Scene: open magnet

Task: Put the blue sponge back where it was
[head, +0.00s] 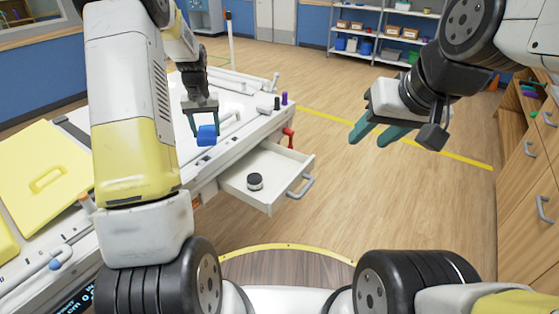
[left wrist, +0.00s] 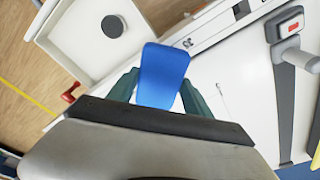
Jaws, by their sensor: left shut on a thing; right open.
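The blue sponge (head: 207,135) is held between the fingers of my left gripper (head: 203,128), above the white bench top near its edge. In the left wrist view the blue sponge (left wrist: 163,76) sits between the two green fingers (left wrist: 160,92). Whether it touches the surface below I cannot tell. My right gripper (head: 378,134) is open and empty, up at the right over the floor.
An open white drawer (head: 240,180) juts from the white bench (head: 258,104), with a dark round puck (head: 255,181) in it. A red handle (head: 289,137) is by the bench edge. A yellow panel (head: 75,160) lies at left. Wooden cabinets (head: 525,170) stand at right. The middle floor is clear.

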